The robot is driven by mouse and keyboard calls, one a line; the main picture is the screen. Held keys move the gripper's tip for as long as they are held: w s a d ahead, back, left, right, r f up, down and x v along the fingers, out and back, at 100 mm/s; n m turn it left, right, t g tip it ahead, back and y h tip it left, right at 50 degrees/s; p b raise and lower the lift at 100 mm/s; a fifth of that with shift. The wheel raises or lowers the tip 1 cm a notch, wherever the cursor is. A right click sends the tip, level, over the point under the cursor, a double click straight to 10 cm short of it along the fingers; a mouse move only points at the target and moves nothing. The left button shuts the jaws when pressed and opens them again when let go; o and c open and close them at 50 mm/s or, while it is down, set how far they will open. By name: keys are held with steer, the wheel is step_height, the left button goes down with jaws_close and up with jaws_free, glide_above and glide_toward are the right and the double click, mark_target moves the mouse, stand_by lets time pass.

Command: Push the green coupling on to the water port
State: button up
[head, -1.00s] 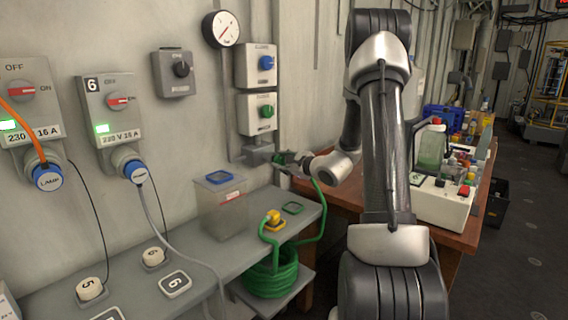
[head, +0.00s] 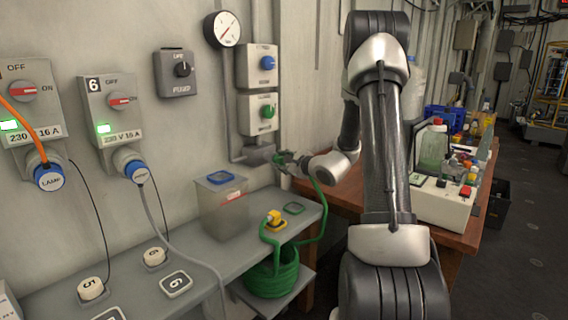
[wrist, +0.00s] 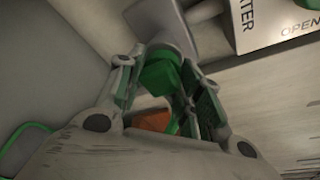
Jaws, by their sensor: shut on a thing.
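The green coupling (wrist: 160,74) is between the fingers of my gripper (wrist: 168,98), which is shut on it. The coupling's far end meets the grey water port (wrist: 160,22) in the wrist view, with no clear gap. I cannot tell how far it is on. In the head view my gripper (head: 289,163) is at the wall, just right of the grey port (head: 258,155), below the green-knobbed valve box (head: 262,113). The coupling is small and partly hidden by the fingers there. The green hose (head: 322,210) hangs from the gripper to a coil (head: 271,275).
A gauge (head: 222,29) and a blue-knobbed box (head: 262,63) are above. A cluttered wooden table (head: 455,235) stands at right.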

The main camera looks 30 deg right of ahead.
steer(key=o, duration=1)
steer(key=shift+s, duration=0.1)
steer(key=v, duration=1.2)
